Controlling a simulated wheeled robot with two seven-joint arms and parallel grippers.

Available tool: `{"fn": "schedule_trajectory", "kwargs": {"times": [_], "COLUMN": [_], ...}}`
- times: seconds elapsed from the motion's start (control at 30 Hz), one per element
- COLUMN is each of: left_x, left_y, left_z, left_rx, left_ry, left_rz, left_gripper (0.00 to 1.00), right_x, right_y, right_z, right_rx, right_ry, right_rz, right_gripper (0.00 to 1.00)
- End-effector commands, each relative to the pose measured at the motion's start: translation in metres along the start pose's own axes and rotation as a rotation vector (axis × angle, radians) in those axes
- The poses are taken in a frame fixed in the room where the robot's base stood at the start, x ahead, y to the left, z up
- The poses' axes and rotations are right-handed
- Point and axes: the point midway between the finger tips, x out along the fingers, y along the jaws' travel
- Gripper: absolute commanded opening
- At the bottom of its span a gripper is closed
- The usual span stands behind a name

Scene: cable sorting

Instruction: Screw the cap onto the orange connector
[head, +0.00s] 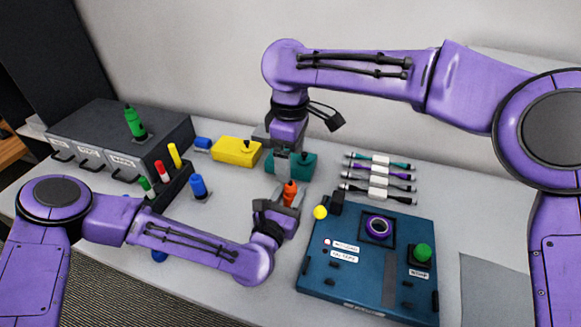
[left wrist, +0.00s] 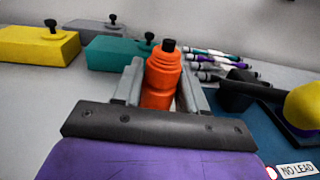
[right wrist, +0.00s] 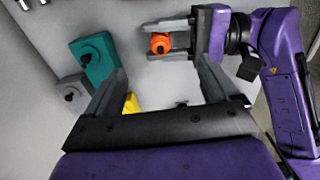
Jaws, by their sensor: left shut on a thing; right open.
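The orange connector (head: 290,190) stands upright between the fingers of my left gripper (head: 284,200), which is shut on it above the table. In the left wrist view the connector (left wrist: 160,85) has a stepped orange body and a dark tip. I cannot tell whether its upper orange part is a separate cap, and no loose cap is clear. My right gripper (head: 283,164) points down just above and behind the connector. In the right wrist view its fingers are wide apart and empty, with the connector (right wrist: 160,44) beyond the gap.
Teal (head: 303,163), grey and yellow (head: 237,151) blocks with black knobs stand behind. A blue panel (head: 345,277) with a green knob lies right front. Several cables (head: 378,180) lie at back right. A grey drawer box (head: 118,140) and coloured connectors stand left.

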Motion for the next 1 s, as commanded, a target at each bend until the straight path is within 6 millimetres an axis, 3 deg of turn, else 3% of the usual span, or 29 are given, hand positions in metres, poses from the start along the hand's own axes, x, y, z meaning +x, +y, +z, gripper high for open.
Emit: {"fn": "schedule_trajectory", "kwargs": {"times": [0.1,0.3,0.47,0.7,0.73,0.8,0.83,1.0], "left_x": [0.000,0.000,0.000,0.000,0.000,0.000,0.000,0.000], "left_y": [0.000,0.000,0.000,0.000,0.000,0.000,0.000,0.000], "left_z": [0.001,0.000,0.000,0.001,0.001,0.000,0.000,0.000], "left_rx": [0.000,0.000,0.000,0.000,0.000,0.000,0.000,0.000], "left_ry": [-0.001,-0.001,-0.001,-0.001,-0.001,-0.001,-0.001,-0.001], "left_rz": [0.000,0.000,0.000,0.000,0.000,0.000,0.000,0.000], "left_gripper": [0.00,0.00,0.00,0.00,0.45,0.68,0.71,0.71], "right_x": [-0.030,-0.066,-0.078,-0.079,-0.079,-0.079,-0.079,-0.079], "right_y": [0.000,0.000,0.000,0.000,0.000,0.000,0.000,0.000], "right_z": [-0.001,-0.001,0.000,0.000,0.000,0.000,0.000,0.000], "right_rx": [0.001,-0.001,-0.001,-0.001,-0.001,-0.001,-0.001,-0.001], "right_ry": [0.002,0.000,0.000,0.000,0.000,0.000,0.000,0.000], "right_rz": [0.005,0.002,0.001,0.000,0.000,0.000,0.000,0.000], "right_gripper": [0.88,0.88,0.88,0.88,0.88,0.88,0.88,0.88]}}
